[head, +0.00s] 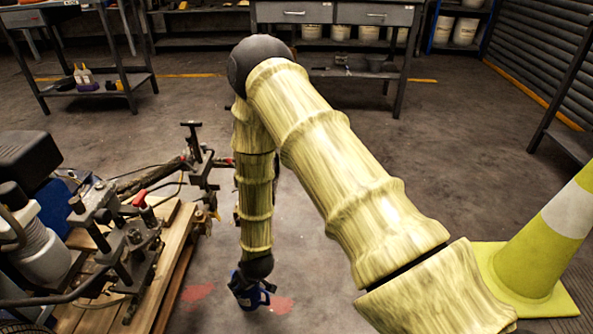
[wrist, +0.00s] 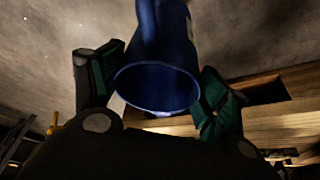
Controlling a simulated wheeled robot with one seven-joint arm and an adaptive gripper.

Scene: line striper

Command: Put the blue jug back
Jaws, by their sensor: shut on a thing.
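The blue jug (wrist: 158,88) is between the two fingers of my gripper (wrist: 155,95) in the wrist view, with its round rim or base edge facing the camera. A finger with a dark green pad presses on each side of it. In the head view the jug (head: 250,294) shows small and partly hidden at the lower end of my arm, above or near the grey floor. I cannot tell whether it touches the floor. My gripper (head: 252,280) is shut on it there, mostly hidden by the wrist.
A line striper machine (head: 110,235) stands on a wooden pallet (head: 172,262) left of my gripper; pallet boards (wrist: 285,108) also show in the wrist view. A yellow-green cone (head: 535,245) stands at right. Workbenches (head: 340,14) are at the back. The central floor is clear.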

